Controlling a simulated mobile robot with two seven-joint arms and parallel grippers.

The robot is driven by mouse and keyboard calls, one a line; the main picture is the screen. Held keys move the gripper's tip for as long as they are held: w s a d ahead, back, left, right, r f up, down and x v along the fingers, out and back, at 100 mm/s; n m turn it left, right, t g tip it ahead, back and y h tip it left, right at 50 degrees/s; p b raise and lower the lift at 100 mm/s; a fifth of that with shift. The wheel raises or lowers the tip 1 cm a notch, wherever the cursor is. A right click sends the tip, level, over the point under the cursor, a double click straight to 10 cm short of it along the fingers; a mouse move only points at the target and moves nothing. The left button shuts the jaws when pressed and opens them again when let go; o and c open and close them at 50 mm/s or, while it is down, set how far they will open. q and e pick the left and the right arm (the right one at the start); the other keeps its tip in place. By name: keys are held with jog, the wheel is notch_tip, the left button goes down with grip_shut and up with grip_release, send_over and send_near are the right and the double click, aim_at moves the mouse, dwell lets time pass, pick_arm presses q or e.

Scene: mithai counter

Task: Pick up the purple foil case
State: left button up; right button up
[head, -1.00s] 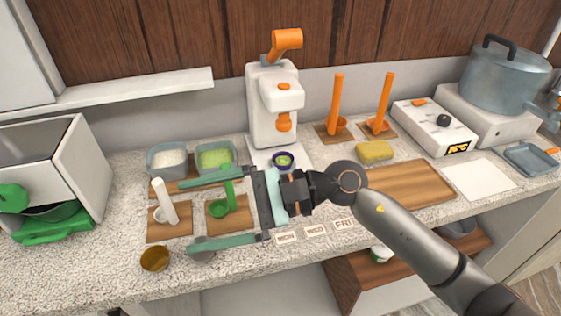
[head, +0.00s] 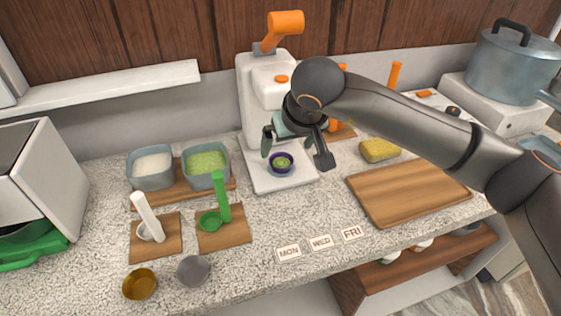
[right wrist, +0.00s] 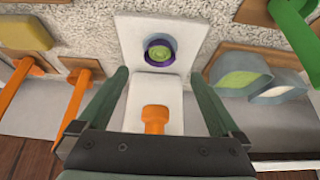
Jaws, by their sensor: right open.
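The purple foil case (head: 281,173) is a small round cup with green filling. It sits upright on the white base plate (head: 262,184) of the press machine (head: 252,100) in the head view. In the right wrist view the case (right wrist: 160,65) lies ahead of the fingers, near the picture's middle line. My right gripper (head: 296,148) is open and empty, just above and behind the case, in front of the machine. Its fingers (right wrist: 160,78) are spread wider than the case and look apart from it. My left gripper is not in view.
A yellow sponge (head: 380,149) and a wooden board (head: 408,192) lie to the right. Two tubs, scoops and gold (head: 140,284) and silver cups stand left. The counter in front of the plate is clear.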

aim_at(280, 163)
jog(key=p+x, duration=0.1)
jog(key=x, duration=0.7)
jog(key=c, duration=1.5)
jog(key=shift+r, duration=0.1)
